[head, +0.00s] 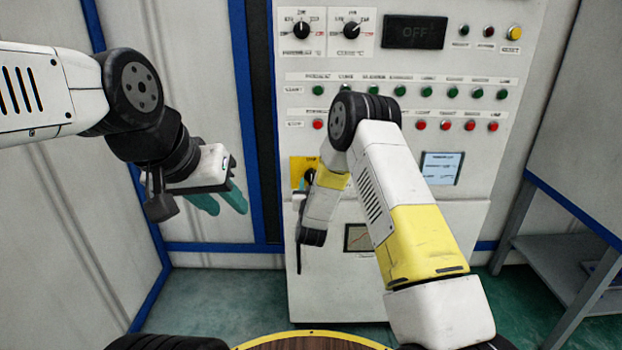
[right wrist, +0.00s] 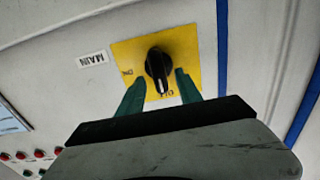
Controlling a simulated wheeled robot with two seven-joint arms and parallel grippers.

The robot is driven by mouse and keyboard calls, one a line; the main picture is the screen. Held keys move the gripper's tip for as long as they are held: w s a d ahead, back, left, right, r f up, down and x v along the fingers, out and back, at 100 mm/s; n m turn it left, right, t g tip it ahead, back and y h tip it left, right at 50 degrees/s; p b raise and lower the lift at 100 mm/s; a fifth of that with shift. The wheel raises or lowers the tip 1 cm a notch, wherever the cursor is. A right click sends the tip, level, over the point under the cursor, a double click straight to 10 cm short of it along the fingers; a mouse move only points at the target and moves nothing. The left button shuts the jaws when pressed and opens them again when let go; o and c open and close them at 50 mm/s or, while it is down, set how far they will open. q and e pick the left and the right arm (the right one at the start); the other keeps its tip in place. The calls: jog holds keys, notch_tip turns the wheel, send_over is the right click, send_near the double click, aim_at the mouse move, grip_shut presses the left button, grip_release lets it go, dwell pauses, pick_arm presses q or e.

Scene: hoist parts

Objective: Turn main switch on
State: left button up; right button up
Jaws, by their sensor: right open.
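The main switch is a black rotary knob (right wrist: 158,65) on a yellow plate (right wrist: 205,50), marked ON and OFF, with a MAIN label beside it. The knob's long grip lies towards the OFF mark. In the head view the yellow plate (head: 298,164) is at the cabinet's lower left, partly behind my right arm. My right gripper (right wrist: 160,77) is open, its teal fingers on either side of the knob's lower end; I cannot tell whether they touch it. My left gripper (head: 221,200) hangs empty left of the cabinet, its teal fingers apart.
A grey-blue table (head: 570,240) stands at right. A round wooden surface (head: 310,343) shows at the bottom.

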jog(key=shift+w, duration=1)
grip_shut()
jog(key=shift+d+m, duration=0.1)
jog(key=shift+m, duration=0.3)
jog(key=m, duration=1.1)
jog(key=f+m, duration=0.1)
jog(key=m, duration=0.5)
jog(key=shift+d, duration=0.3)
